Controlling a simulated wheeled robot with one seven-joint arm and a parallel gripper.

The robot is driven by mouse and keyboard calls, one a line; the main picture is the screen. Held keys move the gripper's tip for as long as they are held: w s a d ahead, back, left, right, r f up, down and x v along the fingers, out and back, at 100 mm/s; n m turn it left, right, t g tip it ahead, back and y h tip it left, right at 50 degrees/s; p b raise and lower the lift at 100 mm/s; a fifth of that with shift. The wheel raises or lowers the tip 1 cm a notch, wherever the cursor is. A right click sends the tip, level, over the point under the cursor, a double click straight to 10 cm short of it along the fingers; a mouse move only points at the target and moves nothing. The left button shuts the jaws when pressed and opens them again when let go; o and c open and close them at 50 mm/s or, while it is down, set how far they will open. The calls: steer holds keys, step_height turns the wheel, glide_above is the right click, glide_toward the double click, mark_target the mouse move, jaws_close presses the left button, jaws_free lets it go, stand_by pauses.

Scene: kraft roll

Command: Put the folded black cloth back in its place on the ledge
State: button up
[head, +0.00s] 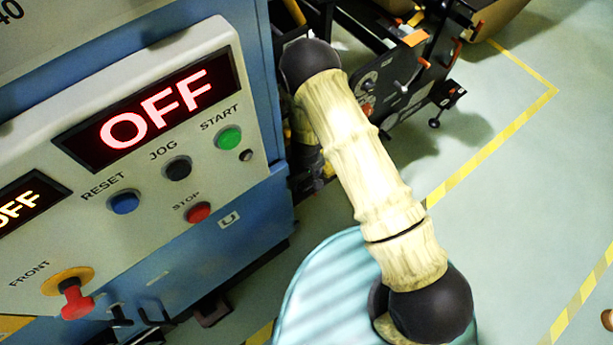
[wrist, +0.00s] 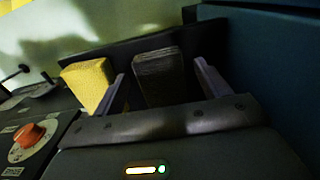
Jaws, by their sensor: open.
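The folded black cloth (wrist: 157,82) shows in the wrist view as a dark, layered block standing by a dark ledge (wrist: 110,52). My gripper (wrist: 160,72) is open, with one finger to the left of the cloth and one to the right. Gaps show between the cloth and both fingers; how deep it sits between them I cannot tell. In the head view my gripper and the cloth are hidden behind the machine.
A yellow block (wrist: 88,84) stands just left of my left finger. A red knob (wrist: 28,135) is at lower left. A blue wall (wrist: 250,50) rises close on the right.

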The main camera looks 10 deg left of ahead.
step_height(320, 180, up, 12)
steer(key=p, duration=0.9)
stand_by(0.5)
step_height(320, 180, up, 10)
steer(key=r+m, duration=0.1)
steer(key=m, duration=0.1)
glide_above(307, 179)
steer(key=w+d, duration=0.3)
steer(key=d, duration=0.2)
steer(key=d+r+m+t+y, duration=0.1)
steer(key=d+r+m, duration=0.2)
steer(key=d+r, duration=0.45)
steer(key=s+d+r+m, duration=0.2)
steer(key=s+d+r, duration=0.2)
steer(key=d+r, duration=0.2)
steer(key=s+d+r+m+t+h, duration=0.1)
steer(key=s+d+r+m, duration=0.2)
steer(key=s+d+r, duration=0.2)
step_height(307, 179, up, 4)
steer(key=shift+s+d+f+t, duration=0.1)
steer(key=shift+s+d+t, duration=0.2)
steer(key=shift+d, duration=0.8)
